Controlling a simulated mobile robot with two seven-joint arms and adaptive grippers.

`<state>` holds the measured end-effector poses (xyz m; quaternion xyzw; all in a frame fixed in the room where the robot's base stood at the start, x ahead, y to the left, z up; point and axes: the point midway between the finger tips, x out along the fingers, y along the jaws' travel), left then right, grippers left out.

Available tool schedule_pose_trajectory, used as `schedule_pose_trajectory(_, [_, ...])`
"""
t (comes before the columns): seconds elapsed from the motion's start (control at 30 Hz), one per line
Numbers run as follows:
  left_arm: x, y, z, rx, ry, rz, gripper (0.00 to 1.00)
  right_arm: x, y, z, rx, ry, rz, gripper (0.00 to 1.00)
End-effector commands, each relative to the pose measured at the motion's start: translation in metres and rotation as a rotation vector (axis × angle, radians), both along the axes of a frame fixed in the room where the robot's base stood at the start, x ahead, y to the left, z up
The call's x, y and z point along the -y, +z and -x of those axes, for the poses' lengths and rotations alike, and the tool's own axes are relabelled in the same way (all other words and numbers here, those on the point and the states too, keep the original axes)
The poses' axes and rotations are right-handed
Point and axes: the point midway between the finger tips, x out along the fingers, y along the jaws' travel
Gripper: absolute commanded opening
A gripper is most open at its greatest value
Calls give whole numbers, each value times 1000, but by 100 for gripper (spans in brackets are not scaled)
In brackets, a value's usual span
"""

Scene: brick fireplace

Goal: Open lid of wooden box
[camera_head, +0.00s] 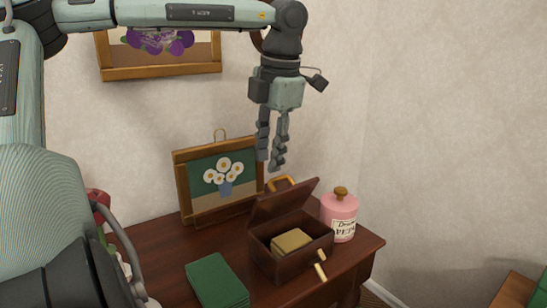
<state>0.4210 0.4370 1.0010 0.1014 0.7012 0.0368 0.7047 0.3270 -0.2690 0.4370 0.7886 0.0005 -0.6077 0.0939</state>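The dark brown wooden box (291,262) stands on the table with its lid (284,202) raised and tilted back, so the inside shows. A tan block-like item (291,242) lies inside. A curved golden handle (284,183) shows behind the lid's upper edge, and small pale pieces (320,263) show at the box's front right. My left gripper (269,164) hangs fingers down above and behind the lid, apart from it in the picture. Its fingers look close together and hold nothing visible; their exact gap is unclear from this angle. My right gripper is not in view.
The dark wooden table (165,250) also bears a green book (217,281), a framed daisy picture (218,180) and a pink jar (340,214) close right of the box. Another framed picture (160,72) hangs on the wall.

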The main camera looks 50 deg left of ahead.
Motion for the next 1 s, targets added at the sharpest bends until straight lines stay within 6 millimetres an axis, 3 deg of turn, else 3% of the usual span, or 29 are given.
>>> schedule_pose_trajectory(0.2, [-11,13,-1,2,1,0,29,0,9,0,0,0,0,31])
schedule_pose_trajectory(0.6, [-30,30,-3,1,1,0,29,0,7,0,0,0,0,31])
schedule_pose_trajectory(1.0, [-33,32,-3,1,0,0,29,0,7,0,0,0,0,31])
